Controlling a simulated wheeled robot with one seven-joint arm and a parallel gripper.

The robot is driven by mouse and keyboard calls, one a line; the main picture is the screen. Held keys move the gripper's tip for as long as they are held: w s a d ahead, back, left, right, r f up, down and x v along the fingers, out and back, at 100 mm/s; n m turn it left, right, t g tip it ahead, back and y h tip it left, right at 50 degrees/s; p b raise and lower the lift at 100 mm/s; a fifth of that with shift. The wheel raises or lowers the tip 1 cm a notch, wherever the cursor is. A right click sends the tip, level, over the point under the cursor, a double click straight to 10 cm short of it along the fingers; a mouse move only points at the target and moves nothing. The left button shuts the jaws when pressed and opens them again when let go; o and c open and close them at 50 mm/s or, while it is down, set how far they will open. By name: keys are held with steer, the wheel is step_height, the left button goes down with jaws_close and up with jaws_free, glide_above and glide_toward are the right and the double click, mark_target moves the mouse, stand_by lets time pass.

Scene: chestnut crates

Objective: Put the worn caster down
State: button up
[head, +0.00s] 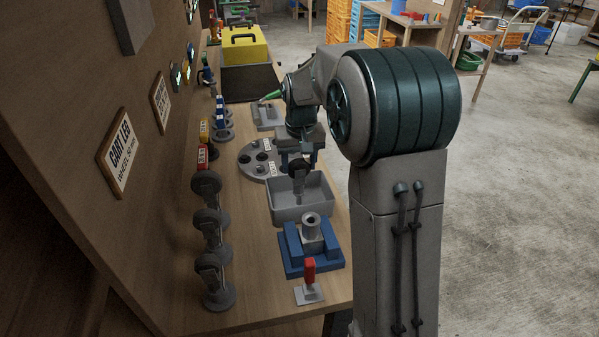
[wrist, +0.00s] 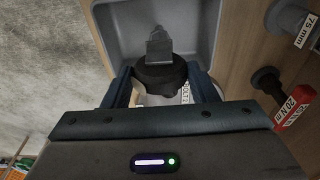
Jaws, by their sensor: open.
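The worn caster, with a dark wheel (head: 300,169) and a grey fork, is at the grey tray (head: 275,213). In the wrist view the caster (wrist: 158,75) sits between the two fingers, its grey fork pointing toward the tray (wrist: 205,25). My gripper (head: 296,160) is over the tray's far end; its jaws are open, one finger on each side of the wheel in the wrist view (wrist: 163,88). Whether the fork touches the tray floor is hard to tell. The arm hides part of the tray's surroundings.
Several dark casters (head: 212,270) stand in a row left of the tray. A blue fixture (head: 295,262) and a red-handled clamp (head: 309,278) are in front. A round grey plate (head: 248,160) lies behind the tray. A wooden panel (head: 75,90) bounds the left.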

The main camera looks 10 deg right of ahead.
steer(key=r, duration=0.5)
steer(key=s+r, duration=0.1)
steer(key=r, duration=0.1)
steer(key=shift+r, duration=0.2)
steer(key=shift+s+r, duration=0.15)
steer(key=shift+r, duration=0.1)
steer(key=s+f, duration=0.2)
steer(key=s, duration=1.1)
steer(key=s+f+t, duration=0.1)
steer(key=s+f, duration=0.2)
steer(key=s, duration=1)
steer(key=shift+s+t, duration=0.15)
steer(key=shift+t, duration=0.15)
steer(key=shift+d, duration=0.1)
